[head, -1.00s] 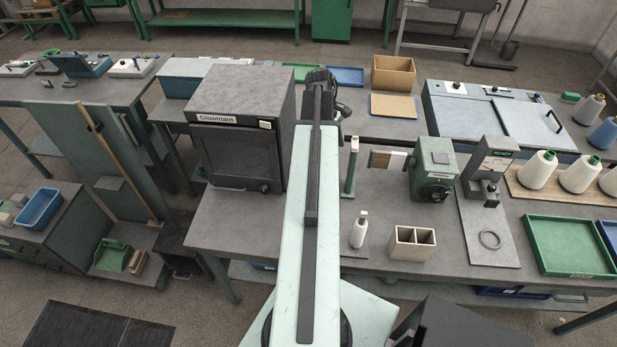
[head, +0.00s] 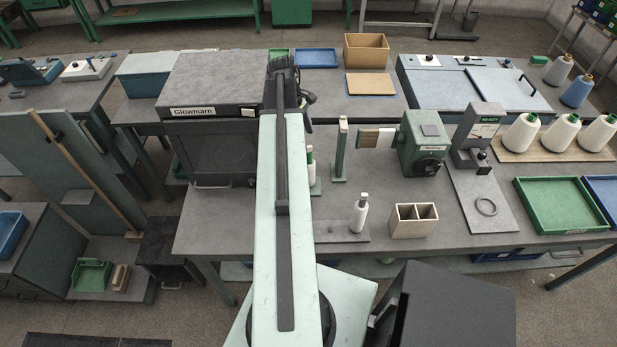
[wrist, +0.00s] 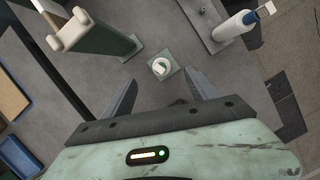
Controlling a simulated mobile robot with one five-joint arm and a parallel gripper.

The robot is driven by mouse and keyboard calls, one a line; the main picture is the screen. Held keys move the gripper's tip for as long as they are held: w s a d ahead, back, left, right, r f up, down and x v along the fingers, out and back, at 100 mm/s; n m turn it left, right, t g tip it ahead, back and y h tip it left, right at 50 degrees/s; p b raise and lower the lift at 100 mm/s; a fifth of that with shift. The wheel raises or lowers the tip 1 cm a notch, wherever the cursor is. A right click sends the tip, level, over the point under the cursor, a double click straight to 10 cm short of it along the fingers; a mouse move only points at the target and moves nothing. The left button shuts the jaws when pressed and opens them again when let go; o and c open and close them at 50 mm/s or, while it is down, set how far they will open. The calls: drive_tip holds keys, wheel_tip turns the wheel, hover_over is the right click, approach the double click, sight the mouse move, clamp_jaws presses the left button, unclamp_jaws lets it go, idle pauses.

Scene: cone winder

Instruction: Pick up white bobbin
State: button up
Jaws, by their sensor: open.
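A white, upright bobbin-like piece (head: 311,163) stands on a small green base on the bench, just right of my arm. In the wrist view its round white top (wrist: 162,68) shows on a square green plate, ahead of and between my fingers. My gripper (wrist: 162,86) is open and empty, with one finger on each side of that line and apart from the piece. A second slim white piece (head: 359,214) stands on a grey plate; it also shows at upper right in the wrist view (wrist: 236,24). My arm hides the fingers in the head view.
A green post with a white top (head: 341,150) stands close by on the right; it rises at upper left in the wrist view (wrist: 92,48). A dark cabinet (head: 212,150) is left of my arm. A divided wooden box (head: 414,221) and green tray (head: 562,207) lie right.

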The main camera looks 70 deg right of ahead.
sight(309, 157)
drive_tip(key=b+x, duration=0.1)
drive_tip(key=x, duration=0.1)
drive_tip(key=b+x, duration=0.1)
drive_tip(key=shift+w+f, duration=0.3)
drive_tip(key=shift+f, duration=0.2)
drive_tip(key=shift+s+r, duration=0.1)
drive_tip(key=b+x, duration=0.6)
drive_tip(key=shift+f, duration=0.25)
drive_tip(key=shift+r, duration=0.2)
drive_tip(key=c, duration=1.3)
